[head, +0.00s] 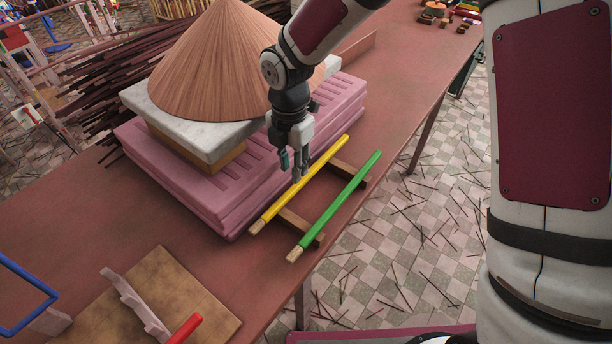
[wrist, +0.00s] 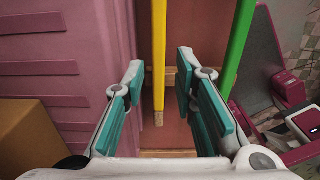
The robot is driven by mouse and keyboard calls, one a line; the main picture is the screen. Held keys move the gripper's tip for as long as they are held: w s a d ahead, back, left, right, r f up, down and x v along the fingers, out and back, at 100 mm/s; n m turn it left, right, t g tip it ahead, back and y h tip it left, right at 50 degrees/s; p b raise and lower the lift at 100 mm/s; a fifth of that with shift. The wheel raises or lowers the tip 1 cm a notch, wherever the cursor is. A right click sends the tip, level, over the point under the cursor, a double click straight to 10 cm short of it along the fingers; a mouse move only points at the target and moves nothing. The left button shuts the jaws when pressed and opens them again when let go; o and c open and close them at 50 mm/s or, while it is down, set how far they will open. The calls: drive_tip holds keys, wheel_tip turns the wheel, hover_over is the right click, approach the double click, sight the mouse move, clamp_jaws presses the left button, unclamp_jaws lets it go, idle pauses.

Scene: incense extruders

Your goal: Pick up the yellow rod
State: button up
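The yellow rod (head: 297,187) lies across two low wooden rests on the table, beside the pink slabs. Its near end is bare tan. A green rod (head: 337,203) lies parallel to its right on the same rests. My gripper (head: 295,176) is over the yellow rod's middle part, fingers pointing down. In the wrist view the gripper (wrist: 160,100) is open, with teal pads apart, and the yellow rod (wrist: 159,60) shows in the gap between them. The pads do not touch it there. The green rod (wrist: 236,45) is outside the right finger.
Pink slabs (head: 215,205) stand close on the left, bearing a pale stone block (head: 185,125) and a cone (head: 210,65) of brown sticks. A wooden board (head: 190,300) lies at the front. The table's right edge is just past the green rod.

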sight(292, 189)
drive_tip(key=shift+a+f+p, duration=0.15)
drive_tip(key=shift+f+p, duration=0.3)
drive_tip(key=shift+f, duration=3.1)
clamp_jaws()
